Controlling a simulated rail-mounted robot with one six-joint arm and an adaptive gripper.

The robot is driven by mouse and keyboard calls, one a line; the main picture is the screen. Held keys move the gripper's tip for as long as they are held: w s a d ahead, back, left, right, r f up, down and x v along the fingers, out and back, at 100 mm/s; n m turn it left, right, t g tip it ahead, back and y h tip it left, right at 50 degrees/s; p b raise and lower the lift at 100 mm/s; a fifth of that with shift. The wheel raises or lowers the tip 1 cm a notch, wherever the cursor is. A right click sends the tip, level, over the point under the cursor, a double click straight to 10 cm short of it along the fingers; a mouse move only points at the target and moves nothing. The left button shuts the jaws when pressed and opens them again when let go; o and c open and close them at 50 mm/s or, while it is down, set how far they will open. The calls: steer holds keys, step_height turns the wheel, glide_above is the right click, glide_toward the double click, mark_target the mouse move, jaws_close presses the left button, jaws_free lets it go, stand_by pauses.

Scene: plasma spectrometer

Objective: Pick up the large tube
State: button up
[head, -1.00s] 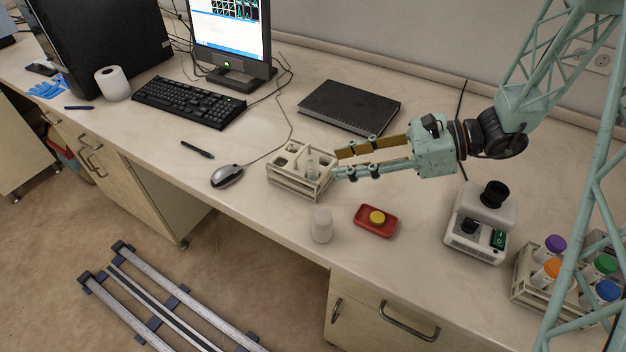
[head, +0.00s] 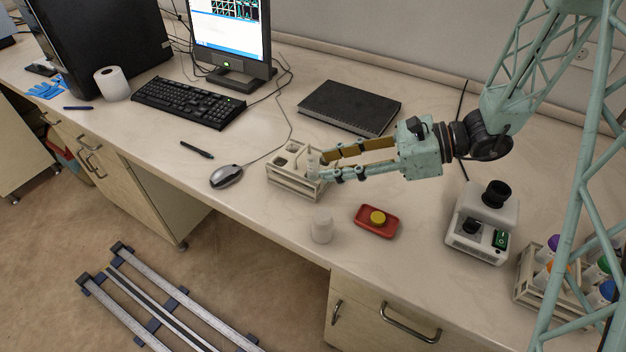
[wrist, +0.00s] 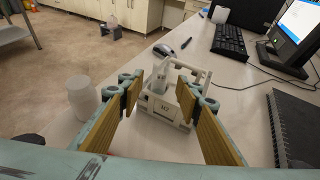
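The large tube (head: 313,159) is a pale, translucent tube standing in the right part of a small off-white rack (head: 289,184) on the bench. In the wrist view the tube (wrist: 161,84) rises from the rack (wrist: 163,108) and shows between my two fingertips. My gripper (head: 321,165) reaches in from the right, with its fingers at the rack's right side. In the wrist view my gripper (wrist: 164,90) is open, with clear gaps on both sides of the tube. The tube's lower part is hidden by the rack.
A white cylindrical container (head: 321,226) and a red dish with a yellow top (head: 377,221) stand in front of the rack. A mouse (head: 227,176) is to its left, a black notebook (head: 349,107) behind. A small white device (head: 480,227) and a rack of colour-capped tubes stand right.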

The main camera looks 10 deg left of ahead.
mark_target(313, 175)
steer(key=shift+b+x, duration=0.35)
steer(key=shift+x, duration=1.2)
steer(key=c, duration=0.9)
